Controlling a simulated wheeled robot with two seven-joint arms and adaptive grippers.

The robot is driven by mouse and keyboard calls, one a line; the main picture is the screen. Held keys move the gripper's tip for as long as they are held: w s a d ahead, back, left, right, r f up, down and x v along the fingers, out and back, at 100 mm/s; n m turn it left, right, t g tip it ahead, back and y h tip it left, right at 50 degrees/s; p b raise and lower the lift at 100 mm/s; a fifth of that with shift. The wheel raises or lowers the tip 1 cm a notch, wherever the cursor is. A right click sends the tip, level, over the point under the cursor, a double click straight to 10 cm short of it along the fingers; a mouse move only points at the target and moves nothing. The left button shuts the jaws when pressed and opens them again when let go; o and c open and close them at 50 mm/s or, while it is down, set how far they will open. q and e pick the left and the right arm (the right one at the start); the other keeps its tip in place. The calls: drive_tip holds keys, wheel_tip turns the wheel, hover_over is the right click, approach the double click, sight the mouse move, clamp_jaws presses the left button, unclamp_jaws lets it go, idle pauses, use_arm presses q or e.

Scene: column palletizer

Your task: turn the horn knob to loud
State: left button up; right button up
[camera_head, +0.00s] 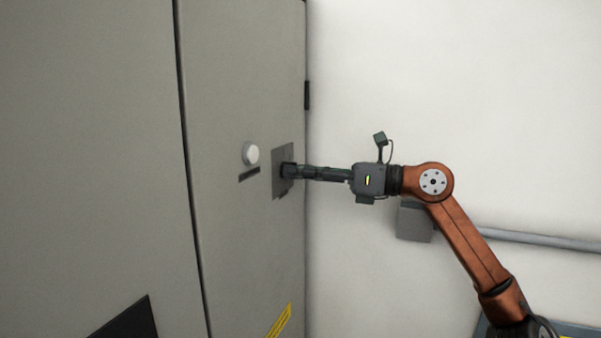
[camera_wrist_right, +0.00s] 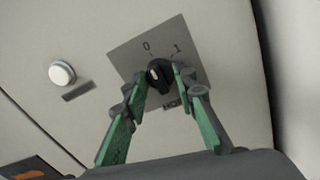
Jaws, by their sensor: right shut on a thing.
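The horn knob (camera_wrist_right: 159,76) is a black rotary knob on a grey plate (camera_wrist_right: 128,53) marked 0 and 1 in the right wrist view. Its white pointer line leans toward the 0. A partly covered label shows below it. In the head view the plate (camera_head: 279,187) is on the grey cabinet door, and the knob is hidden behind my gripper. My right gripper (camera_head: 287,171) reaches the plate from the right. In the right wrist view its green fingers (camera_wrist_right: 160,84) are shut on the knob, one on each side. My left gripper is not in view.
A round white button (camera_head: 251,154) with a dark label strip under it sits left of the plate. The cabinet (camera_head: 235,235) has a door seam on the left. A grey box (camera_head: 414,222) and a pipe (camera_head: 530,241) are on the white wall behind my right arm.

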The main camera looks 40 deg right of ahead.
drive_tip(key=shift+f+m, duration=0.1)
drive_tip(key=shift+m, duration=0.2)
drive_tip(key=shift+s+a+m+t+h+b, duration=0.1)
drive_tip(key=shift+m+t+h+b, duration=0.2)
drive_tip(key=shift+m+b, duration=4.1)
drive_tip(key=shift+a+m+t+h+b, duration=0.15)
drive_tip(key=shift+m+t+b, duration=0.5)
drive_tip(key=shift+m, duration=7.15)
drive_tip(key=shift+d+g+h, duration=0.1)
drive_tip(key=shift+g+h, duration=0.15)
drive_tip(key=o, duration=1.2)
